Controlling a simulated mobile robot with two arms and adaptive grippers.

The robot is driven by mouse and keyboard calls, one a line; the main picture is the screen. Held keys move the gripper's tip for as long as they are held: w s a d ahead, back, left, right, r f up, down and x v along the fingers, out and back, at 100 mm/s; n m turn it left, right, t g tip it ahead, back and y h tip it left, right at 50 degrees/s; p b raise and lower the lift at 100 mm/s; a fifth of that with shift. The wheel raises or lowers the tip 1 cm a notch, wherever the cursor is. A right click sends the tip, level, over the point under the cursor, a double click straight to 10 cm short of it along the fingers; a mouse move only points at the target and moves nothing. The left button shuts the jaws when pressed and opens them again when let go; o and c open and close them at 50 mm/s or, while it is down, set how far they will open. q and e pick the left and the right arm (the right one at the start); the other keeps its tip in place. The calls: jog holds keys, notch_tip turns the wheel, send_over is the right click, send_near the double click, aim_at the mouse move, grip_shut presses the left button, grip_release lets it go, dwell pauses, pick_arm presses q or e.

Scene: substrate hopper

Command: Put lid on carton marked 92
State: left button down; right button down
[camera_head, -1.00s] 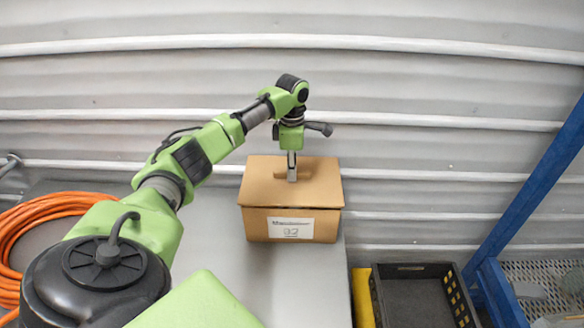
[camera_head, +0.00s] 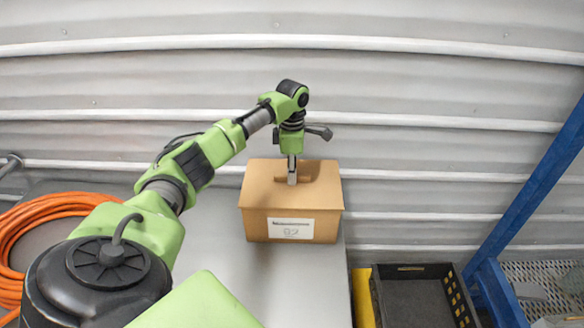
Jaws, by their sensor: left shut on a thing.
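The carton (camera_head: 259,227) is a brown box near the far right corner of the grey table. Its white front label carries a number that looks like 92, though the print is blurred. The brown lid (camera_head: 262,190) lies over the carton's top, its edges about in line with the carton's walls. A raised tab or handle stands at the lid's middle. My left gripper (camera_head: 292,182) points straight down, shut on that handle. I cannot tell whether the lid is fully seated. My right gripper is not in view.
A coiled orange hose (camera_head: 48,216) lies at the left. A black crate (camera_head: 412,270) and a yellow item (camera_head: 362,298) are right of the table (camera_head: 290,285). A blue post (camera_head: 527,195) rises at the right. A corrugated wall stands behind. The table front is clear.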

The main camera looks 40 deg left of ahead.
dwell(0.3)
pick_arm(q)
jog(key=c, duration=2)
grip_release()
notch_tip(320, 180, up, 12)
jog(key=shift+f, duration=0.1)
